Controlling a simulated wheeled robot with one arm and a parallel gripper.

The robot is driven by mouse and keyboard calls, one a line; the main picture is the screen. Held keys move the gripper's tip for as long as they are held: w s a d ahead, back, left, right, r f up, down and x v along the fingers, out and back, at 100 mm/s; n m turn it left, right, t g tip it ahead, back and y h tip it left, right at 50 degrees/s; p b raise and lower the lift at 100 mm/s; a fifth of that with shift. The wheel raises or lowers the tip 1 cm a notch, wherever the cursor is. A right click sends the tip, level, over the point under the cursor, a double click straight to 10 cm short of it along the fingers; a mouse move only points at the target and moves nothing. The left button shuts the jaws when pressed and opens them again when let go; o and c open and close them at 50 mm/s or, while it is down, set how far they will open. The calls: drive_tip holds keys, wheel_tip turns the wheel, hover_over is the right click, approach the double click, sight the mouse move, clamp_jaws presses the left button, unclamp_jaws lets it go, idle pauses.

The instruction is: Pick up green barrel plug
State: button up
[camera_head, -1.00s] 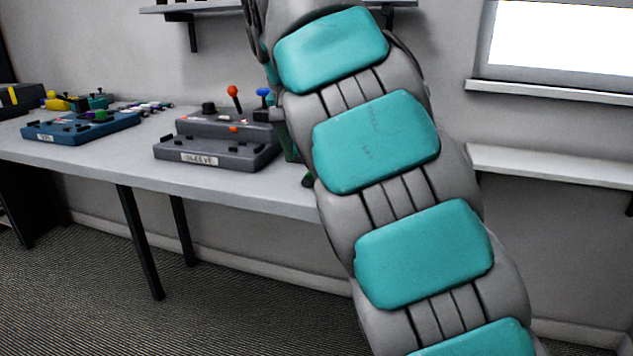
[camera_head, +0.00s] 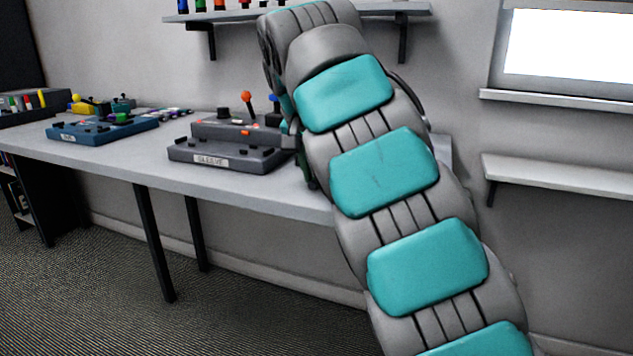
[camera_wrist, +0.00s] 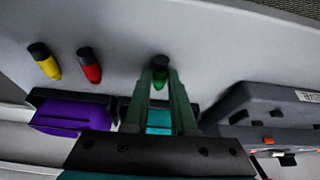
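The green barrel plug (camera_wrist: 160,78), with a black end, shows in the wrist view above the middle of the picture. My gripper (camera_wrist: 160,84) has its two green-grey fingers pointing at it, one tip at each side. The tips overlap the plug's sides and little or no gap shows. I cannot tell whether they press on it or only stand around it.
A yellow plug (camera_wrist: 45,62) and a red plug (camera_wrist: 89,66) are left of the green one. A purple fixture (camera_wrist: 70,115) and a teal one (camera_wrist: 159,119) are nearby. The grey SLEEVE fixture (camera_head: 225,155) and a blue fixture (camera_head: 100,130) stand on the table (camera_head: 250,190).

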clamp_jaws()
drive_tip(key=shift+r, duration=0.1)
